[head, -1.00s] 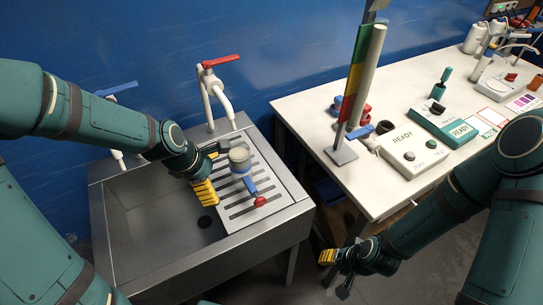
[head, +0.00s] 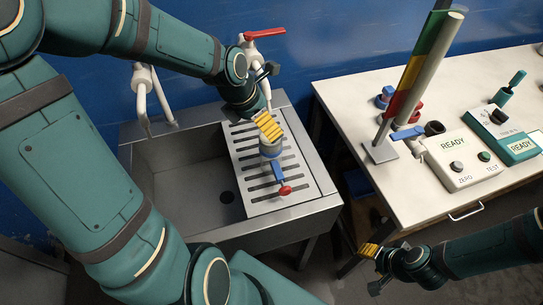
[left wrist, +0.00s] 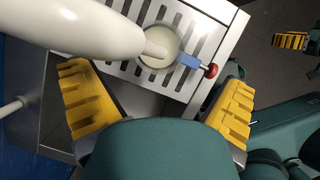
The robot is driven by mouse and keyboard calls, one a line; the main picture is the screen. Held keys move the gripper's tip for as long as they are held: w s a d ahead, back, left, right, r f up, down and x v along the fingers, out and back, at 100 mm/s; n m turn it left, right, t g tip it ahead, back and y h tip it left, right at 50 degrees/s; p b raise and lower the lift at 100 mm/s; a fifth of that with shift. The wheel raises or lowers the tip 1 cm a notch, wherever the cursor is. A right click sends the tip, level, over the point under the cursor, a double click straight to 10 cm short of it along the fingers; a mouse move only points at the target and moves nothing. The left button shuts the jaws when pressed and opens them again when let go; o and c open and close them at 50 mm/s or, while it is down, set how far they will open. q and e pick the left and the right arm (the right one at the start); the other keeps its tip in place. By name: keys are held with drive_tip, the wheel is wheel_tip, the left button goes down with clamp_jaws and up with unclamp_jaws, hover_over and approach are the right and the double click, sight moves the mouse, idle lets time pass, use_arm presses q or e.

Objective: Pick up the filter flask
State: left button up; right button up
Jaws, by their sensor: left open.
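The filter flask (head: 270,149) stands upright on the slatted drainboard beside the sink basin. It has a pale grey body, a blue side piece and a red tip pointing toward the front. My left gripper (head: 268,98) is open and empty at the flask's back side, close to the tap; one yellow finger overlaps the flask's top in the head view. In the left wrist view the flask (left wrist: 172,48) lies beyond the open fingers (left wrist: 158,80), its top partly hidden by the white tap spout (left wrist: 75,28). My right gripper (head: 373,268) is open and empty, away from the sink.
The red-handled tap (head: 263,34) stands close behind my left gripper. A second white tap (head: 143,90) is left of it. The white bench (head: 345,85) at right holds a colour-striped post (head: 408,75) and a READY device (head: 455,155).

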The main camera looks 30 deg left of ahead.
use_arm(q)
drive_tip(key=shift+b+x, duration=0.6)
drive_tip(key=shift+x, duration=2.5)
drive_tip(key=shift+s, duration=0.1)
drive_tip(key=shift+a+r, duration=0.1)
drive_tip(key=c, duration=1.4)
